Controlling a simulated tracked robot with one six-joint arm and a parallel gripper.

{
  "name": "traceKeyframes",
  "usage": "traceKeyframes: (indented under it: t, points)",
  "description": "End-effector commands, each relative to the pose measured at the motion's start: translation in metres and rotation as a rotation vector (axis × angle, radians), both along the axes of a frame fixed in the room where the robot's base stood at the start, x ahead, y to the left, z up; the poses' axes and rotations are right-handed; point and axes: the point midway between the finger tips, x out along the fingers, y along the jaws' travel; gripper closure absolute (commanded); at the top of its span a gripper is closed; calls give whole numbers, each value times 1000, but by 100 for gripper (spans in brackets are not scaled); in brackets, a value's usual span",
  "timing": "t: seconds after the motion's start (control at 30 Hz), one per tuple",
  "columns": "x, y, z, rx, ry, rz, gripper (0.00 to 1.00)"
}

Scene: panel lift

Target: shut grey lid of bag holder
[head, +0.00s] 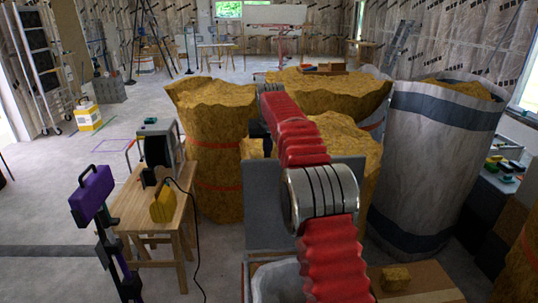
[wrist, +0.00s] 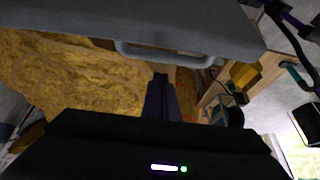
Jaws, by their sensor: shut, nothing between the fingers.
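The grey lid (head: 262,205) stands upright at the back of the bag holder in the head view, partly covered by my red arm. The bag holder's frame, with a pale bag lining (head: 280,282), shows at the bottom. In the wrist view the lid (wrist: 130,22) spans the top of the picture, with its grey handle (wrist: 165,56) along its edge. My gripper (wrist: 161,82) shows there as shut dark fingers, close below the handle and with nothing held. I cannot tell whether they touch it. In the head view my gripper cannot be made out.
Torn yellow insulation sacks (head: 220,140) crowd behind the lid. A tall white and dark-banded sack (head: 425,165) stands right. A wooden table (head: 130,205) with a yellow item (head: 163,205) and a purple tool (head: 92,195) stand left. Open floor lies at far left.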

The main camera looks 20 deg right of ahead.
Motion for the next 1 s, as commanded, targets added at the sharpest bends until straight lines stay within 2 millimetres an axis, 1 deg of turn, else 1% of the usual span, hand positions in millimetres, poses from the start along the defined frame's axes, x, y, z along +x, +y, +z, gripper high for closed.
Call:
traceKeyframes:
  t: [0.2,0.4,0.73,0.77,0.83,1.0]
  points:
    - [-12,2,0,0,0,0,100]
    - [-18,4,-1,0,0,0,100]
    - [-19,4,-2,0,0,0,100]
    - [-19,-3,-2,0,0,-2,100]
    - [-19,2,-2,-1,-1,1,100]
    - [-20,7,-1,-1,-4,3,100]
